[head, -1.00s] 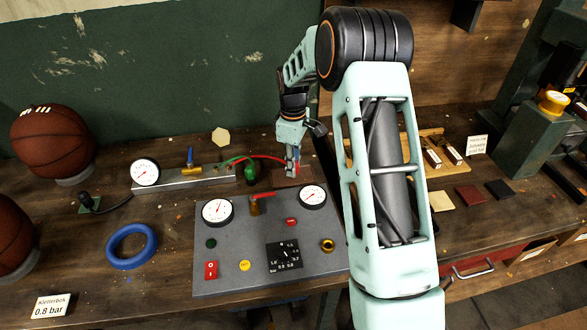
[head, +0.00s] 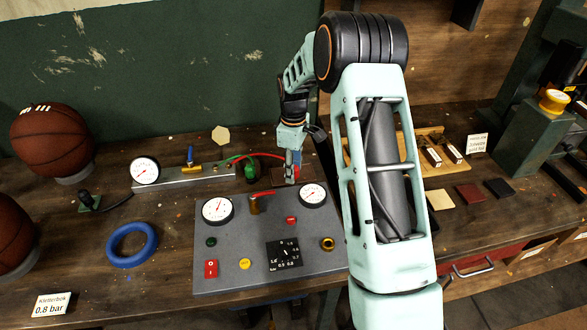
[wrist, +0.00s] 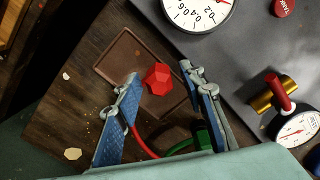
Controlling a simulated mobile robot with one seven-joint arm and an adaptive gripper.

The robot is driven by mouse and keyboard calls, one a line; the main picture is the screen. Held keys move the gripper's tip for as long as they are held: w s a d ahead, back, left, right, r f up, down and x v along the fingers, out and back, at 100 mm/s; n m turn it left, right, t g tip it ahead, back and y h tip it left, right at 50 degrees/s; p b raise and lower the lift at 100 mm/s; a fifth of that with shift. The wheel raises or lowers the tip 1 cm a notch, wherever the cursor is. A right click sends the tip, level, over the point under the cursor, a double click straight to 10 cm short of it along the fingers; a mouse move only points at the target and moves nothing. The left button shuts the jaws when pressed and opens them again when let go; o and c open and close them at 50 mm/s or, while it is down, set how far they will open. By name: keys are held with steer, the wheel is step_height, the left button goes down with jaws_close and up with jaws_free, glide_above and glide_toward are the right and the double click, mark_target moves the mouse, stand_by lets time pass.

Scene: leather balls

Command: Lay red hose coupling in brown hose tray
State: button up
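The red hose coupling (wrist: 157,79), a faceted red piece, shows over the brown hose tray (wrist: 118,52) in the wrist view; whether it touches the tray floor is hard to tell. In the head view the coupling (head: 296,173) is small and partly hidden by my gripper (head: 292,174), with the tray (head: 279,178) around it. In the wrist view my gripper (wrist: 160,88) has its blue-padded fingers spread, one on each side of the coupling, with gaps on both sides. A red hose (wrist: 143,146) runs back between the fingers.
A green fitting (head: 251,171) stands left of the tray. The grey gauge panel (head: 228,268), with two dials and a red-handled valve (head: 258,202), lies in front. A metal rail with a gauge (head: 145,170) is at left. A blue ring (head: 131,257) lies at front left.

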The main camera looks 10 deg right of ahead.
step_height(320, 180, up, 12)
steer(key=shift+r+b, duration=0.15)
steer(key=shift+b, duration=0.25)
stand_by(0.3)
